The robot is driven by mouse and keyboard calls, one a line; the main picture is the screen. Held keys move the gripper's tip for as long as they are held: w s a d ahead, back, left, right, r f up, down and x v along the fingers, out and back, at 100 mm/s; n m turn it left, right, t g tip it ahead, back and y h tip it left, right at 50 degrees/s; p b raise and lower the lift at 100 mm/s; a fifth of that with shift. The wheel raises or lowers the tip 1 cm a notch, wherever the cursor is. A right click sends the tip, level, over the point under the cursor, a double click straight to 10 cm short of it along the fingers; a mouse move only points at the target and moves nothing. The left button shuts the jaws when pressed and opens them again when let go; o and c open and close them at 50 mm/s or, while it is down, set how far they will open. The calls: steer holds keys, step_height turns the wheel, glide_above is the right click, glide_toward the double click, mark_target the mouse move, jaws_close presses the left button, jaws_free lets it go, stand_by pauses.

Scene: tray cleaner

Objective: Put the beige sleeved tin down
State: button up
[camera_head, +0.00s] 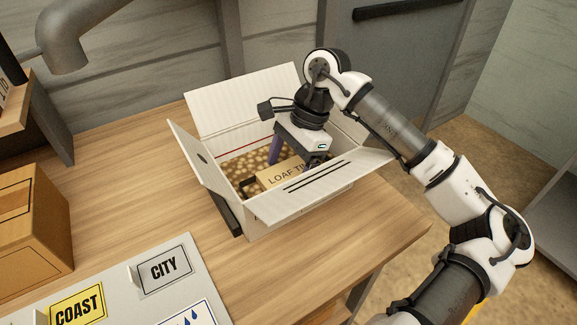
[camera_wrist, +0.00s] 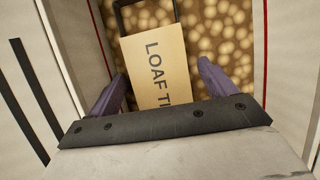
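The beige sleeved tin (camera_head: 280,174), lettered "LOAF TI…", lies inside an open white box (camera_head: 305,206) on a bed of round tan filler (camera_head: 240,163). In the wrist view the tin (camera_wrist: 157,62) lies between the two purple fingers of my gripper (camera_wrist: 160,85), with a dark tray end showing beyond the sleeve. The fingers stand apart, with a visible gap between the tin and the right finger; the left finger is closer to the tin. My gripper (camera_head: 293,158) reaches down into the box. The tin's near end is hidden by the gripper body.
The white box's flaps stand open around my arm. A cardboard box (camera_head: 32,230) is at the left. A grey board with a "CITY" card (camera_head: 165,270) and a yellow "COAST" card (camera_head: 77,305) lies in front. The wooden table (camera_head: 130,165) is clear between them.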

steer(key=shift+s+a+f, duration=0.1)
steer(key=shift+f, duration=0.1)
steer(key=r+p, duration=0.1)
steer(key=p, duration=0.1)
steer(key=shift+r+p, duration=0.3)
steer(key=b+v, duration=0.3)
steer(key=v, duration=0.8)
steer(key=shift+w+d+r, duration=0.2)
steer(key=shift+w+r, duration=0.1)
stand_by(0.6)
